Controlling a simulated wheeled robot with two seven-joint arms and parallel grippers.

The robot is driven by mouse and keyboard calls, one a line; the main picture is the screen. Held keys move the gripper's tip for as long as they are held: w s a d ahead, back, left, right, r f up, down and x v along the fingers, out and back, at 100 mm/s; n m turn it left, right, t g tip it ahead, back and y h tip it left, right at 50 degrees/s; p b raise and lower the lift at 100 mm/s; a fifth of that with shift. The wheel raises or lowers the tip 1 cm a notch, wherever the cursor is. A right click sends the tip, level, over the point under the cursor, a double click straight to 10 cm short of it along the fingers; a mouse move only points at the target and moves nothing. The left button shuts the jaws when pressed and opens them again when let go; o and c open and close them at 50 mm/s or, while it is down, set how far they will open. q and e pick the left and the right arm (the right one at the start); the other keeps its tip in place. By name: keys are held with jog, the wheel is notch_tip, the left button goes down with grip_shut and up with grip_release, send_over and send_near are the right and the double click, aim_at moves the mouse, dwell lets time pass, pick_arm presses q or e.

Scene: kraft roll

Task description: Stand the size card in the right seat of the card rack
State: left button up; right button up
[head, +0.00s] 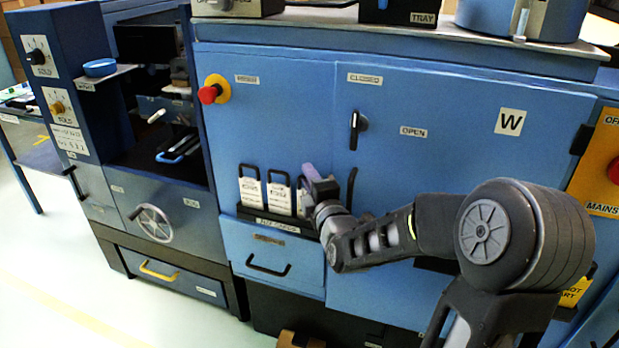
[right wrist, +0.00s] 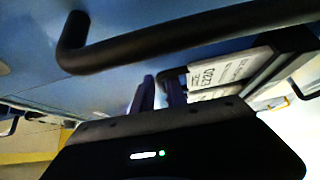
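The card rack (head: 268,225) is a dark ledge on the blue cabinet front, with a label on its face. White cards with black loop handles stand in its left (head: 250,193) and middle (head: 279,197) seats. A further white card (head: 300,203) shows at the right end, partly hidden by my right gripper (head: 310,174). In the right wrist view, the purple fingers (right wrist: 160,95) have a narrow gap, close to a black loop handle and a printed white card (right wrist: 207,75). I cannot tell whether the fingers press on that handle. My left gripper is not in view.
A black door handle (head: 351,188) stands just right of my gripper; a thick black bar (right wrist: 190,35) crosses the top of the right wrist view. Below the rack is a drawer with a black pull (head: 268,268). A red button (head: 210,94) sits up left.

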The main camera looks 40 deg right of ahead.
jog(key=o, duration=0.3)
jog(key=shift+s, duration=0.1)
jog(key=b+v, duration=0.5)
jog(key=v, duration=0.2)
jog(key=shift+s, duration=0.3)
jog(key=shift+a, duration=0.1)
dwell(1.0)
